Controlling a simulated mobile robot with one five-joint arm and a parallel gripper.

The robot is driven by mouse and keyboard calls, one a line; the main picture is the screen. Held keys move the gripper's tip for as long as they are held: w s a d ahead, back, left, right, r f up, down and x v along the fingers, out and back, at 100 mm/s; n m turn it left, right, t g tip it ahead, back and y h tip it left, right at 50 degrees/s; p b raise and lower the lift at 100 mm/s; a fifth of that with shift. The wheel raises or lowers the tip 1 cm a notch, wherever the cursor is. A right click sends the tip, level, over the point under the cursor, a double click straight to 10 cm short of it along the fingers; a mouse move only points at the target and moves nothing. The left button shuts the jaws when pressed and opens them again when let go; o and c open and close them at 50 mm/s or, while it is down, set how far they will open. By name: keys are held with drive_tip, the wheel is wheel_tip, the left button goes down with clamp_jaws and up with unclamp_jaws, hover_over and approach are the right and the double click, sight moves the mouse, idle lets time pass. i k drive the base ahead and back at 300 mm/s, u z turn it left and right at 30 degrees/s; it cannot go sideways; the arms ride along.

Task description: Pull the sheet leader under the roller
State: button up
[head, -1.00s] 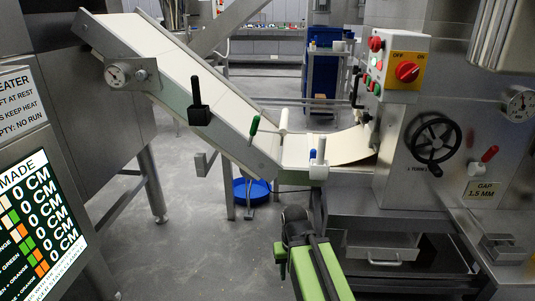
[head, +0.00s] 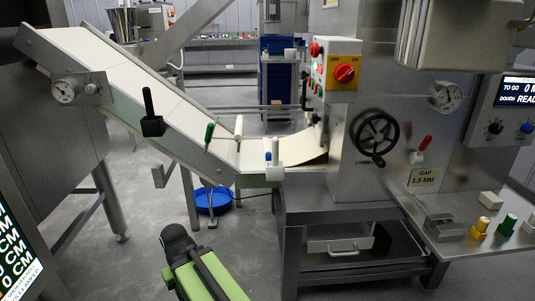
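The pale sheet (head: 300,147) lies at the low end of the conveyor and curves up at its right edge beside the steel machine. I cannot make out a separate leader strip or how it meets the roller, which is hidden in the machine's shadowed mouth. My arm, green with a black joint, shows at the bottom left of centre, well short of the sheet and apart from it. No gripper fingers show in the head view.
The sloping conveyor (head: 100,62) carries a black handle (head: 151,113) and a green-tipped lever (head: 209,136). The machine has a red switch (head: 345,73), a black handwheel (head: 374,137) and a red-tipped gap lever (head: 424,143). A blue basin (head: 213,200) sits on the floor. Grey floor in front is clear.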

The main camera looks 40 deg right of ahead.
sight(268, 154)
drive_tip(key=i, duration=0.9)
